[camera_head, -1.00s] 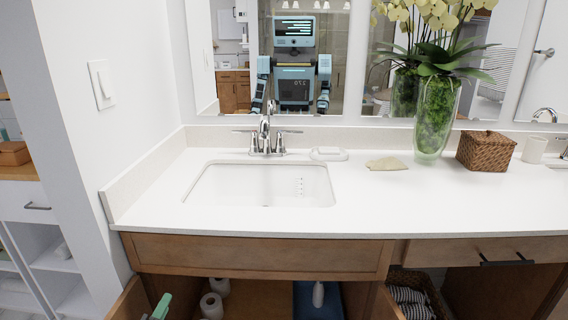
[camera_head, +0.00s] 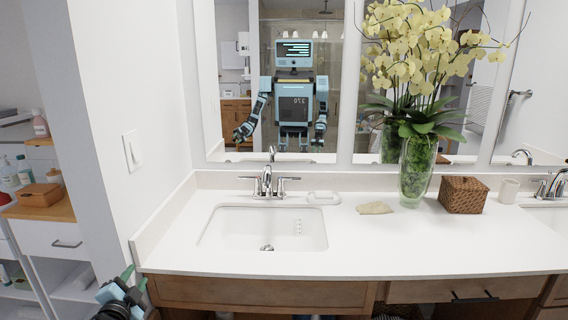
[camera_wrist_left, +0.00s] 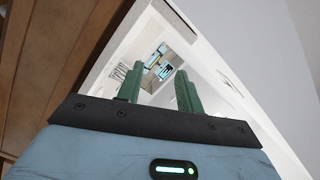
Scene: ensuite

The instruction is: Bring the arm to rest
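My left gripper (camera_head: 127,278) is at the lower left of the head view, beside the left front corner of the vanity. The left wrist view shows its two green fingers (camera_wrist_left: 158,84) apart with nothing between them. The vanity mirror (camera_head: 275,90) reflects me, with my left arm bent out to the side and my right arm hanging down. My right gripper shows only as a small, unclear reflection.
A white counter (camera_head: 400,245) with a sink (camera_head: 262,228) and faucet (camera_head: 267,182) lies ahead. A vase (camera_head: 416,170), wicker box (camera_head: 463,195) and soap dish (camera_head: 323,198) stand on it. A wall (camera_head: 130,90) and shelves (camera_head: 45,213) are at left.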

